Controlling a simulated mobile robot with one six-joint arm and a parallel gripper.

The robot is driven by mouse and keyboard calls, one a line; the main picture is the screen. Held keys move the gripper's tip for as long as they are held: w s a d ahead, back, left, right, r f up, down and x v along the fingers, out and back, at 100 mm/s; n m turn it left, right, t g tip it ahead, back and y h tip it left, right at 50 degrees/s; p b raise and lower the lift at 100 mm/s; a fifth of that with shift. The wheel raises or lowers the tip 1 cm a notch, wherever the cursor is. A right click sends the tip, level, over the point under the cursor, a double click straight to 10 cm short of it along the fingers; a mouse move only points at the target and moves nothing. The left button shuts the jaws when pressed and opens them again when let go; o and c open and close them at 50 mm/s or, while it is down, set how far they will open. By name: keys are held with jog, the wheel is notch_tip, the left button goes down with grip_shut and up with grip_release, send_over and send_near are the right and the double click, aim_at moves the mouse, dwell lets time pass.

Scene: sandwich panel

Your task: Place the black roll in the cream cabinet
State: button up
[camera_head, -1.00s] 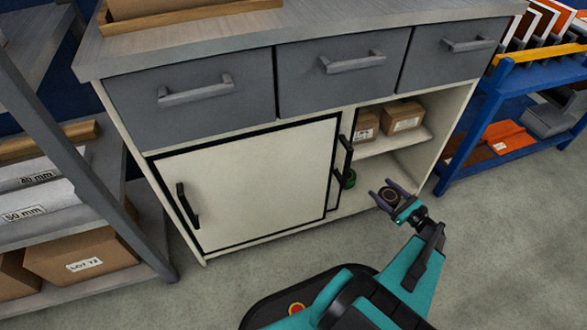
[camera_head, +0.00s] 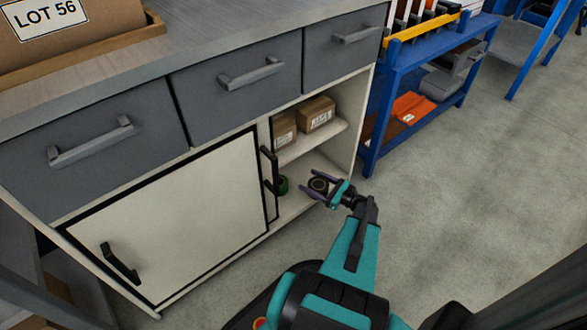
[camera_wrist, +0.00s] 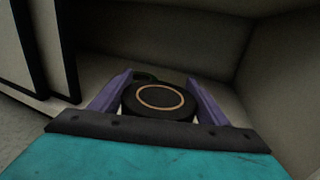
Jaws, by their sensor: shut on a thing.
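The black roll (camera_head: 318,185) is a short dark cylinder with a tan ring on its top. My gripper (camera_head: 318,186) is shut on it, and in the wrist view the roll (camera_wrist: 158,100) sits between the two purple fingers (camera_wrist: 158,98). The cream cabinet (camera_head: 185,205) has a closed door on the left and an open bay (camera_head: 304,188) on the right. The fingers and roll are at the lower part of the open bay, over its floor. I cannot tell whether the roll touches the floor.
A green roll (camera_head: 283,185) stands in the bay, partly behind the black-handled panel edge. Two cardboard boxes (camera_head: 316,114) sit on the shelf above. Grey drawers (camera_head: 237,85) are over the bay. A blue rack (camera_head: 388,120) stands to the right, with open floor in front.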

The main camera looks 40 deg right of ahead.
jog(key=w+d+b, duration=0.1)
jog(key=w+d, duration=0.2)
jog(key=w+d+f+b, duration=0.1)
jog(key=w+d, duration=0.2)
jog(key=w, duration=0.1)
jog(key=w+d+b, duration=0.1)
jog(key=w+d, duration=0.1)
jog(key=w, duration=0.1)
jog(key=shift+w+d+f+b, duration=0.3)
jog(key=shift+w+d, duration=0.05)
jog(key=shift+d, duration=0.05)
jog(key=shift+w+d+r, duration=0.1)
jog(key=shift+w+d, duration=0.2)
jog(key=shift+w, duration=0.1)
jog(key=shift+f+b, duration=1)
jog(key=shift+f, duration=0.75)
jog(key=shift+f, duration=0.2)
jog(key=o, duration=1.1)
jog(key=shift+r, duration=0.2)
